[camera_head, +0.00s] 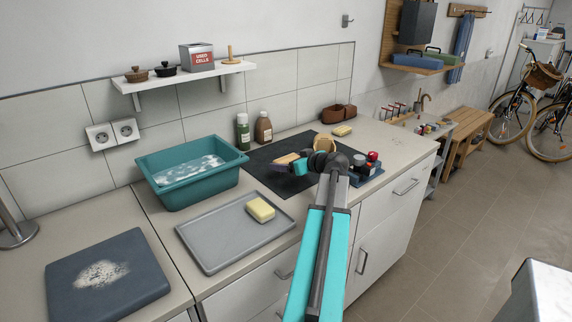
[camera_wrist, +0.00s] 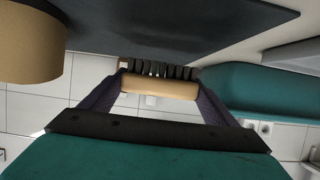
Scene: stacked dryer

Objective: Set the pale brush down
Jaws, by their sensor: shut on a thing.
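The pale brush (camera_wrist: 160,87) has a light wooden back and dark bristles (camera_wrist: 158,69). My gripper (camera_wrist: 160,90) is shut on it, with one finger at each end of the back. In the wrist view the bristles point toward the dark mat (camera_wrist: 200,15). In the head view my gripper (camera_head: 298,165) is over the dark mat (camera_head: 262,170) on the counter, and part of the pale brush (camera_head: 286,159) shows at its left. I cannot tell whether the bristles touch the mat.
A tan round container (camera_head: 324,142) stands close behind my gripper; it also shows in the wrist view (camera_wrist: 32,45). A teal basin (camera_head: 190,187) with suds is left. A grey tray (camera_head: 212,242) holds a yellow sponge (camera_head: 260,209). Two bottles (camera_head: 253,130) stand by the wall.

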